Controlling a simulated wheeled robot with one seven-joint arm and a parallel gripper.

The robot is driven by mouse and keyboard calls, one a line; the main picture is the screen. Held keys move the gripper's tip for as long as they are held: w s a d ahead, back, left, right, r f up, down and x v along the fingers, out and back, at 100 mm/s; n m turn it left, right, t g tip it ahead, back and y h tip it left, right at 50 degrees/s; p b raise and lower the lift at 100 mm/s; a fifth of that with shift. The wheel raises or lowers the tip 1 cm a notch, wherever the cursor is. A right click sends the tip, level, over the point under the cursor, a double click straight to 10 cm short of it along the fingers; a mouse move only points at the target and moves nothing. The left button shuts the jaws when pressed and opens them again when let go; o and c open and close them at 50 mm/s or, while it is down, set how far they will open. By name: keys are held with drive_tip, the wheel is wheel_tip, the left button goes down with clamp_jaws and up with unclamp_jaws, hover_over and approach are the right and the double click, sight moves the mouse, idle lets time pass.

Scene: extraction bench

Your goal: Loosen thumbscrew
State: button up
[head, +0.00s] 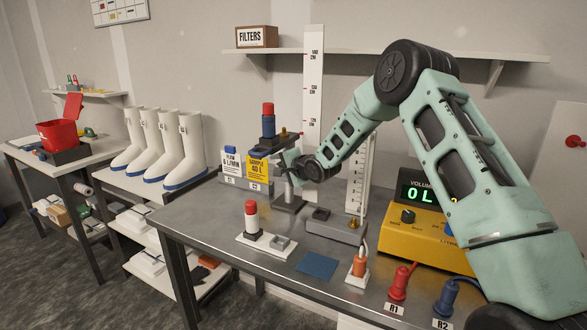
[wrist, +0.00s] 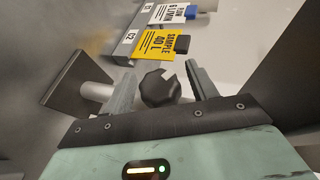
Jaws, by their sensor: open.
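A dark faceted knob, which looks like the thumbscrew (wrist: 160,89), lies between my gripper's fingers in the wrist view. My gripper (wrist: 160,76) is open around it, with a visible gap on each side. In the head view my gripper (head: 288,161) is at the upper part of a metal stand (head: 289,203) on the bench. The thumbscrew cannot be made out there, as the gripper covers that spot. A blue cylinder with a red top (head: 268,122) stands upright just behind and above the gripper.
A yellow "SAMPLE 40 L" card (head: 259,167) and a white "FLOW" card (head: 231,162) stand close left of the gripper. A red-and-white cylinder (head: 251,218), a grey block (head: 336,227) and a yellow volume meter (head: 420,236) are on the bench.

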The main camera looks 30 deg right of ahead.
drive_tip(key=b+v, duration=0.2)
drive_tip(key=v, duration=1.4)
drive_tip(key=shift+s, duration=0.35)
